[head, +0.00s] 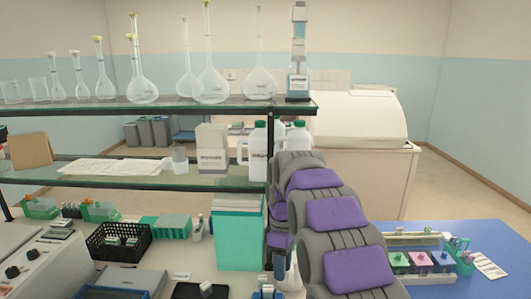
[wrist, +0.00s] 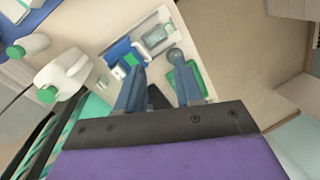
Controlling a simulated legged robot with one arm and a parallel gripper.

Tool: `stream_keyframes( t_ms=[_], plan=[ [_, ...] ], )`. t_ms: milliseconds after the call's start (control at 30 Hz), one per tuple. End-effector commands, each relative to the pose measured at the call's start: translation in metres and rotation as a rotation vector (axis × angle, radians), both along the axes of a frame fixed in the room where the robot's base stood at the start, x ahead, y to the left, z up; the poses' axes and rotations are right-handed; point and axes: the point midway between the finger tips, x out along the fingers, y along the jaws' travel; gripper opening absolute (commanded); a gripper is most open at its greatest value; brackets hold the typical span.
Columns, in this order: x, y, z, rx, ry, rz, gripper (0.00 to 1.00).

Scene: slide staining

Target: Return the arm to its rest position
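My arm (head: 340,215), grey with purple pads, rises from the bottom right of the head view, bends near the shelf and folds down behind itself. In the wrist view my gripper (wrist: 158,75) shows two blue-grey fingers spread apart, with nothing seen between them. In the head view the gripper is largely hidden by the arm and the clutter near the bottom middle, so its exact place is hard to tell there.
A glass shelf rack (head: 100,104) with several flasks stands beside the arm. A white jug (wrist: 68,75) with a green cap shows left of the fingers. A blue mat (head: 480,240) with staining jars lies right. A black basket (head: 120,241) and teal bin (head: 240,238) stand left.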

Motion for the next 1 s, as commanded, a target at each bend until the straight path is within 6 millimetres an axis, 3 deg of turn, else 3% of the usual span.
stream_keyframes(
  t_ms=[167, 467, 767, 1000],
  plan=[
    [-0.046, -0.02, 0.016, -0.031, -0.006, -0.163, 0.36],
    [-0.13, -0.049, 0.025, -0.084, -0.011, -0.435, 0.36],
    [-0.224, -0.074, 0.013, -0.136, -0.016, -0.707, 0.36],
    [-0.3, -0.088, -0.009, -0.175, -0.024, -0.923, 0.36]
  ],
)
